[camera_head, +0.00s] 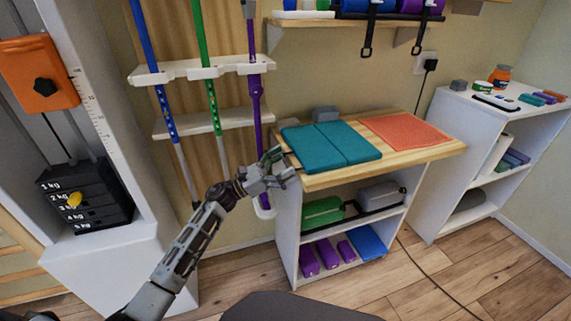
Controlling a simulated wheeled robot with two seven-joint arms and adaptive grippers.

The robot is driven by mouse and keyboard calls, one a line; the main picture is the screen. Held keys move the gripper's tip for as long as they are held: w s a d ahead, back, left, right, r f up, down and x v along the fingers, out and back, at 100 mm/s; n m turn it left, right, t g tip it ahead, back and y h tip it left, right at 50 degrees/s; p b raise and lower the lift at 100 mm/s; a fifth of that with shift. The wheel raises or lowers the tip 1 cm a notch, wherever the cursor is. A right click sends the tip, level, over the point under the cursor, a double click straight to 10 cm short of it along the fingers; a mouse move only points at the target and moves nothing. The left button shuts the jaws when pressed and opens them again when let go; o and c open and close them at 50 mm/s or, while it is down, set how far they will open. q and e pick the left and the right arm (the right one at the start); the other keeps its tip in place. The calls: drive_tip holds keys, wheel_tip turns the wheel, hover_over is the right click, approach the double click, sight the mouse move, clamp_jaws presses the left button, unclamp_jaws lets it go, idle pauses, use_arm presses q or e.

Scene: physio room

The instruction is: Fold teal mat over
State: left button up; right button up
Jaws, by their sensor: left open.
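The teal mat (348,141) lies on the wooden top of a white shelf unit. It shows two flat panels side by side with a seam between them, and both lie flat. My left gripper (282,168) is open at the left edge of the wooden top, close to the near left corner of the mat. I cannot tell whether it touches the mat. My right gripper is not in view.
An orange mat (405,132) lies right of the teal mat on the wooden top (425,154). A grey block (325,114) stands behind. Coloured poles (211,95) hang in a white rack at left. A second white shelf (452,137) stands at right.

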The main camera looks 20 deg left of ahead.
use_arm(q)
drive_tip(key=shift+c, duration=0.4)
drive_tip(key=c, duration=1.1)
drive_tip(key=shift+r, duration=0.1)
